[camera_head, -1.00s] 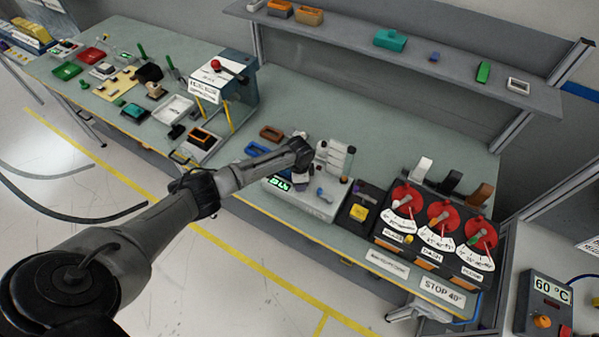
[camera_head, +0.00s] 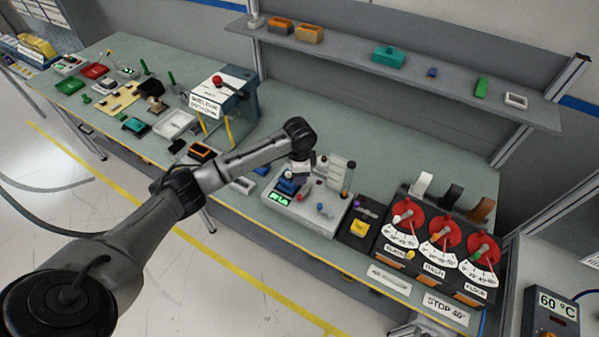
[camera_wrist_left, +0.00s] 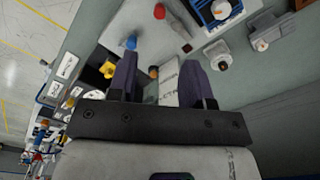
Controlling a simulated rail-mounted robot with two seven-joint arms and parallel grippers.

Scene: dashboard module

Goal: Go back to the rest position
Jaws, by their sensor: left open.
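My left arm reaches in from the left in the head view. Its gripper (camera_head: 301,168) points down above the white device with the green display (camera_head: 287,206). In the left wrist view the two dark fingers (camera_wrist_left: 160,80) are spread apart, with nothing seen held between them. Beyond the fingers, the white device (camera_wrist_left: 150,28) shows a blue knob, a red knob and a blue tray (camera_wrist_left: 218,12). In the head view my arm hides part of the bench behind it. My right gripper is not in view.
Right of the device stand a small box with a yellow button (camera_head: 359,228) and a panel with three red dials (camera_head: 440,233). A clear rack (camera_head: 336,172) stands behind the device. A shelf (camera_head: 440,88) runs above the bench. The bench surface behind is open.

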